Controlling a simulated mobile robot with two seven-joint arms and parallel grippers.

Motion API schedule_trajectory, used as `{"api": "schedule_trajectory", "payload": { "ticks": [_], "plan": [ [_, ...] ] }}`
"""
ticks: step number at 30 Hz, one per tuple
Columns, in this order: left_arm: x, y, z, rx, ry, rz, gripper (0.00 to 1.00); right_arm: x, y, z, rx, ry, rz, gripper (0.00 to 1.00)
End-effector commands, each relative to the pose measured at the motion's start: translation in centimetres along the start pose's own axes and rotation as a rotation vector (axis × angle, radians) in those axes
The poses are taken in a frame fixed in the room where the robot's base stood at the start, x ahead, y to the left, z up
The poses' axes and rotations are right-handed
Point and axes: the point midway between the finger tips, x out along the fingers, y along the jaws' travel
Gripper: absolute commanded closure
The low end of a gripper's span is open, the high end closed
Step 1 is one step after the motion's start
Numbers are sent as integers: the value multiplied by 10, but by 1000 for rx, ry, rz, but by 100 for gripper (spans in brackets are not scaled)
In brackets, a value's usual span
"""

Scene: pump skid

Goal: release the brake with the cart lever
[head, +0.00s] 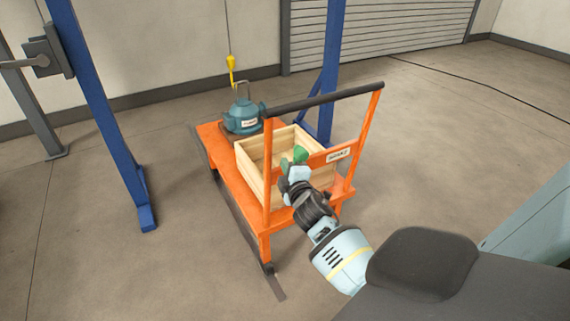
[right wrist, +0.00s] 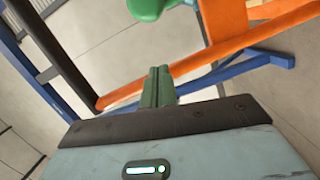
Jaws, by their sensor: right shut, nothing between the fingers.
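The orange cart (head: 222,163) stands on the floor with a black push handle (head: 325,100) on its uprights. A small white label (head: 338,155), probably reading BRAKE, is on its orange crossbar. The lever's green knob (head: 300,154) shows at the crossbar, left of the label; most of the lever is hidden. My right gripper (head: 285,166) is close beside the knob, shut and empty. In the right wrist view, its closed fingers (right wrist: 158,87) point toward the orange bar, and the green knob (right wrist: 147,8) is beyond the fingertips, apart from them. My left gripper is out of view.
A wooden crate (head: 246,170) and a teal pump (head: 241,117) sit on the cart. A yellow hook (head: 231,68) hangs above the pump. Blue posts (head: 101,110) stand left and behind. The floor right of the cart is clear except for a dark cable (head: 470,80).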

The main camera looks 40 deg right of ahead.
Motion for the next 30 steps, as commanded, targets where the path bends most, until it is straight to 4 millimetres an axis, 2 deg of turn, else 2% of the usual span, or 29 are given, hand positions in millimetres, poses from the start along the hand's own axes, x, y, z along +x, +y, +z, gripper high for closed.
{"api": "schedule_trajectory", "payload": {
  "ticks": [1,6,13,19,30],
  "plan": [
    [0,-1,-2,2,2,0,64,-11,-1,0,0,0,-3,100],
    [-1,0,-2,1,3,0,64,-43,-2,1,0,-1,-3,100],
    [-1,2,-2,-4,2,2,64,-75,-2,0,1,-1,-3,100],
    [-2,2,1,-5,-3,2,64,-85,-2,0,1,-2,-3,100],
    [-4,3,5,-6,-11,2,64,-86,-2,0,0,-2,-2,100]
  ]
}}
